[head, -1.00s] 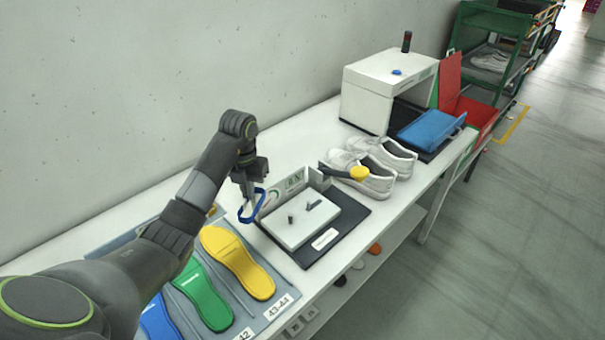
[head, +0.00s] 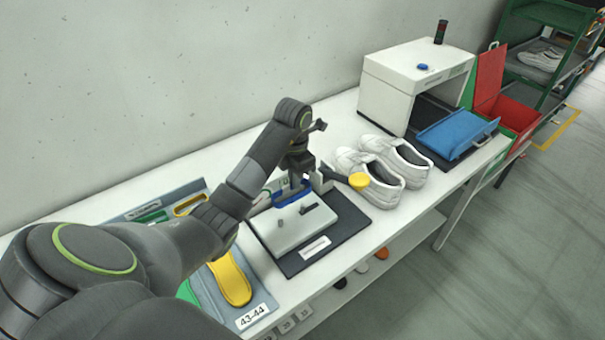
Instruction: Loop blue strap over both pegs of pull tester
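My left gripper (head: 298,179) is above the back part of the pull tester (head: 290,237), pointing down. It is shut on the blue strap (head: 286,198), a loop whose visible part hangs below the fingers. The tester is a white block on a dark base plate, with two short dark pegs on top: one at left (head: 281,223) and one at right (head: 308,208). In the picture the strap shows just behind the pegs. I cannot tell its exact height or whether it touches the tester. The arm partly hides the tester's upright panel. My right gripper is not in view.
A mat with insoles (head: 232,278) lies at left, partly behind my arm. A white box machine (head: 407,85), blue tray (head: 457,135) and red bin (head: 515,116) are farther right.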

